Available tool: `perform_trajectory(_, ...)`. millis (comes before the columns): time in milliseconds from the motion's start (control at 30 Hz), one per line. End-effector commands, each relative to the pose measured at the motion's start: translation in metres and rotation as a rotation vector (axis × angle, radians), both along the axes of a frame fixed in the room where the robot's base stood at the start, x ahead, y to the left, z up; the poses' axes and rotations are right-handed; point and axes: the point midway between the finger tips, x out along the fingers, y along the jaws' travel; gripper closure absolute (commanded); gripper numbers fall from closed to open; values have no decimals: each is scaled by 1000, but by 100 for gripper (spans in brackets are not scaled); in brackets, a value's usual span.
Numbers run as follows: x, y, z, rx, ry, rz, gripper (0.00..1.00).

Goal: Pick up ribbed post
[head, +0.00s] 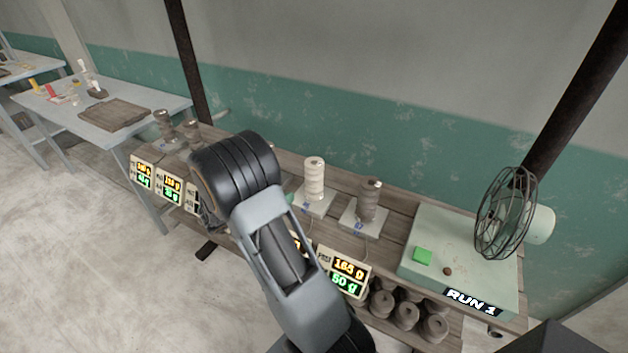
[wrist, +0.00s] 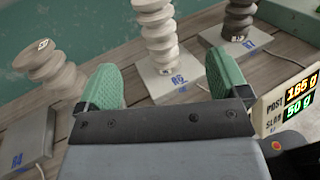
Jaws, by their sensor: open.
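Several ribbed posts stand on small pale plates along the wooden bench. A cream ribbed post (head: 314,178) is upright on its plate and also shows in the wrist view (wrist: 157,33), beyond the gap between my fingers. A grey-brown ribbed post (head: 368,200) stands to its right, also at the upper right of the wrist view (wrist: 238,16). Another greyish ribbed post (wrist: 48,66) is at the left of the wrist view, leaning in the picture. My gripper (wrist: 163,80) is open and empty, its green fingers apart. In the head view my arm hides most of it.
Lit displays (head: 347,273) line the bench's front edge. At right, a pale green board (head: 460,225) carries a fan (head: 506,213), a green block (head: 422,255) and a small brown lump (head: 447,271). Dark ribbed pieces (head: 405,312) lie below. A blue-grey table (head: 165,97) stands far left.

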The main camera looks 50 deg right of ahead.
Motion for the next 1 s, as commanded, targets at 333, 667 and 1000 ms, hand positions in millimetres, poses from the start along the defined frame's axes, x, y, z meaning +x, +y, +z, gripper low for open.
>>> perform_trajectory(333, -4, -57, -2, -26, 32, 16, 7)
perform_trajectory(667, -8, -84, -3, -26, 29, 21, 7)
perform_trajectory(1000, -15, -123, -8, -25, 28, 17, 7)
